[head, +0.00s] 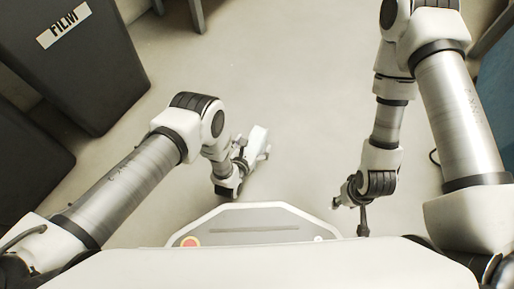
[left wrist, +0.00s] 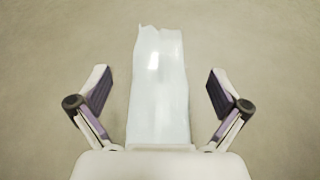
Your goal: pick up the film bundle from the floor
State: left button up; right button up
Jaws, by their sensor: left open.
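The film bundle (left wrist: 160,85) is a pale, whitish, glossy strip with a ragged far end. It lies on the floor in the left wrist view, running away from my palm. My left gripper (left wrist: 158,100) is open, with one finger on each side of the bundle and a gap on both sides. In the head view my left gripper (head: 256,154) points down over the floor, and the pale bundle (head: 259,135) shows partly behind it. Its near end is hidden by the gripper. My right gripper (head: 350,208) hangs at the right, apart from the bundle; its finger opening is unclear.
A dark bin labelled FILM (head: 82,75) stands at the upper left, with another dark bin (head: 30,165) below it. Dark legs (head: 197,14) show at the top edge. The floor (head: 290,75) between the arms is clear.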

pick_arm(q)
jog(key=c, duration=1.3)
jog(key=shift+c, duration=0.2)
jog(key=shift+r, duration=0.1)
